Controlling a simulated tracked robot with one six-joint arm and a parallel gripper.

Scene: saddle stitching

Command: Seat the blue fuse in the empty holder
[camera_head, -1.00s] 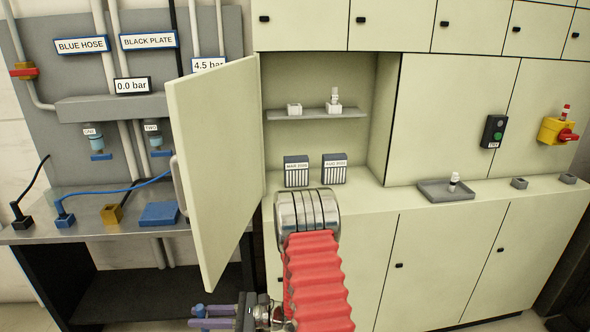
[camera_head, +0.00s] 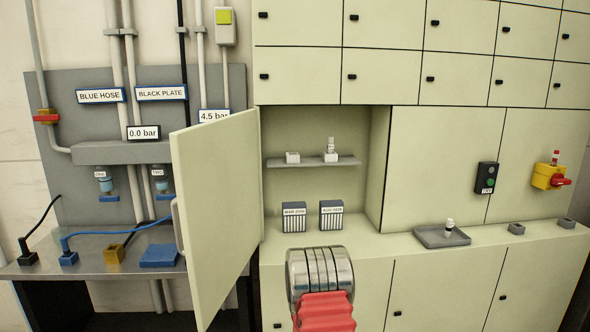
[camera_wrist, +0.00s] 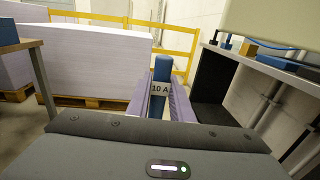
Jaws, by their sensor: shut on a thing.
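The blue fuse (camera_wrist: 162,70) shows in the wrist view, upright, with a white "10 A" label. My gripper (camera_wrist: 161,100) has purple fingers shut on it from both sides. The fuse's lower end is hidden behind the wrist housing. In the head view, a small white holder (camera_head: 292,157) with nothing standing in it sits on the left of the shelf in the open cabinet. A second white holder (camera_head: 331,157) to its right has a pale fuse (camera_head: 331,143) upright in it. My gripper is out of the head view.
The cabinet door (camera_head: 215,210) stands open to the left of the shelf (camera_head: 313,162). A workbench (camera_head: 95,268) is at left.

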